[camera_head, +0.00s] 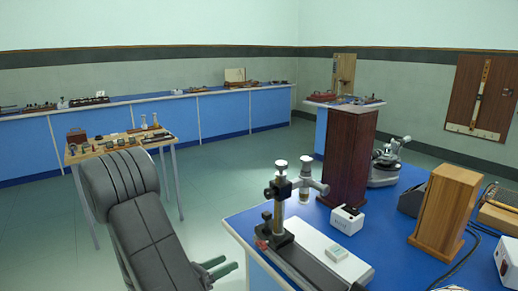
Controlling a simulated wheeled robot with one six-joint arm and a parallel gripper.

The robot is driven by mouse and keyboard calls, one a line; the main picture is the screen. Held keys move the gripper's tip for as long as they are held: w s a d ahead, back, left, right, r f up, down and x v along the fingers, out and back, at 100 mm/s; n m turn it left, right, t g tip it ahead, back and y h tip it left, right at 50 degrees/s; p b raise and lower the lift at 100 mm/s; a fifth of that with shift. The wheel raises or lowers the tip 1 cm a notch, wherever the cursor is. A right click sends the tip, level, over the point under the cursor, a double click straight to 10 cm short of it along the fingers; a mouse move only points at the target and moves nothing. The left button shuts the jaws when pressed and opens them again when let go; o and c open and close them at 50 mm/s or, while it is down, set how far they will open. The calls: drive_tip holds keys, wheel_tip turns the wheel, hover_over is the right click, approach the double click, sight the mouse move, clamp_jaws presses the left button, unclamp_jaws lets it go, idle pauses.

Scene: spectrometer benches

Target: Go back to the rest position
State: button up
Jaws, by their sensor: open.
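My arm, dark grey, reaches down from the left of the middle of the head view. My gripper (226,268) shows at the bottom, with two greenish fingers apart and nothing between them. It is over the floor, just left of the blue-topped bench (240,220). The lower end of the arm is partly cut off by the picture's edge.
The near bench carries a metal stand (281,205), a white box (347,219), a dark wooden box (347,155) and a lighter wooden box (446,208). A small wooden table (172,138) with small items stands behind my arm. Open floor (225,170) lies between the benches.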

drive_tip(key=shift+v, duration=1.2)
drive_tip(key=shift+d, duration=0.1)
